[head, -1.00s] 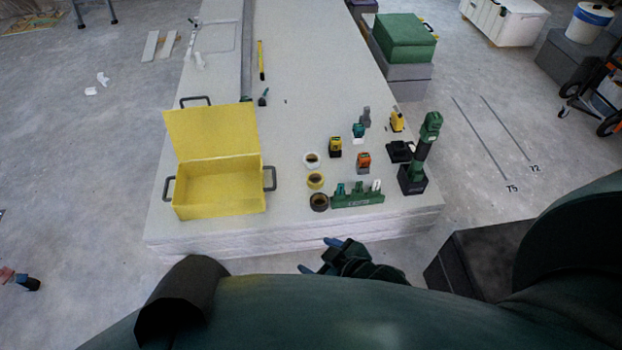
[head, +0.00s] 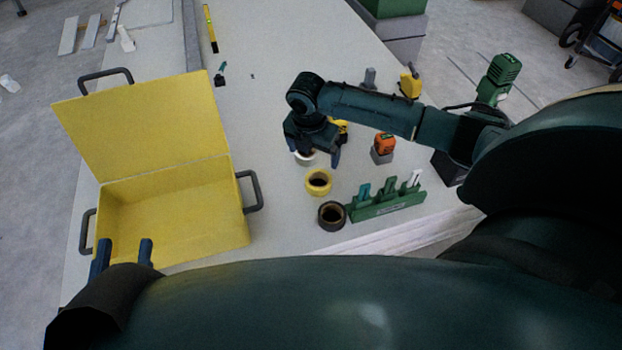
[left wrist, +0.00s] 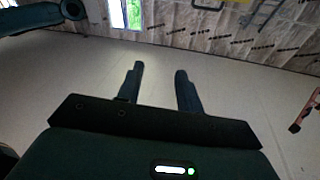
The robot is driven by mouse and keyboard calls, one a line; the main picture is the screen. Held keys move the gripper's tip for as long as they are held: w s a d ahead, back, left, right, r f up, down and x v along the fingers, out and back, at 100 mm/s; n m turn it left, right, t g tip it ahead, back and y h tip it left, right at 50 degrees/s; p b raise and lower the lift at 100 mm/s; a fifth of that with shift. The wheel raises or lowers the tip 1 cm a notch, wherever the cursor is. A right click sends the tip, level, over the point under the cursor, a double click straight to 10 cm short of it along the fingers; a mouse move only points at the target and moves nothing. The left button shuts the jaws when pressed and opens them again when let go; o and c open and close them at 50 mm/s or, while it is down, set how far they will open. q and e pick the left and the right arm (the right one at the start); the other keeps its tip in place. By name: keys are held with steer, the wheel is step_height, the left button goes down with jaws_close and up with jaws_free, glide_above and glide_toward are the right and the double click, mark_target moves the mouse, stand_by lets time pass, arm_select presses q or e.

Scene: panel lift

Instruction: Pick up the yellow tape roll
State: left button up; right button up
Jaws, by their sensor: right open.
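The yellow tape roll (head: 319,182) lies flat on the white work surface (head: 280,225), between a whitish roll (head: 304,158) and a dark roll (head: 332,215). My right gripper (head: 314,158) is open and empty, pointing down just behind the yellow roll in the picture. It partly covers the whitish roll; its height above the surface is hard to tell. My left gripper (head: 123,243) shows at the lower left, in front of the yellow toolbox. Its fingers stand apart with nothing between them in the left wrist view (left wrist: 160,69).
The open yellow toolbox (head: 225,228) stands on the left. A green rack (head: 388,208) with tools is right of the dark roll. An orange-and-grey item (head: 384,147) and a green drill (head: 495,80) are farther right. The surface between toolbox and rolls is clear.

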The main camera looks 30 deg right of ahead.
steer(key=f+b, duration=0.1)
steer(key=f, duration=0.1)
steer(key=f+b, duration=0.1)
steer(key=f, duration=0.2)
steer(key=d+f+b, duration=0.1)
steer(key=f, duration=0.2)
steer(key=shift+w+d+b, duration=0.1)
steer(key=shift+w+b, duration=0.1)
steer(key=shift+b, duration=0.2)
steer(key=shift+d+f+b, duration=0.1)
steer(key=shift+f+b, duration=0.35)
steer(key=shift+f, duration=0.15)
steer(key=f+b, duration=0.2)
steer(key=f, duration=0.1)
steer(key=shift+d+f, duration=0.1)
steer(key=shift+d, duration=0.2)
steer(key=shift+f, duration=0.15)
arm_select(q)
steer(key=r+h, duration=0.1)
steer(key=r+m+t+h, duration=0.1)
steer(key=w+r+t+h, duration=0.1)
steer(key=shift+d+r, duration=0.15)
steer(key=shift+d, duration=0.1)
arm_select(e)
steer(key=c, duration=1.1)
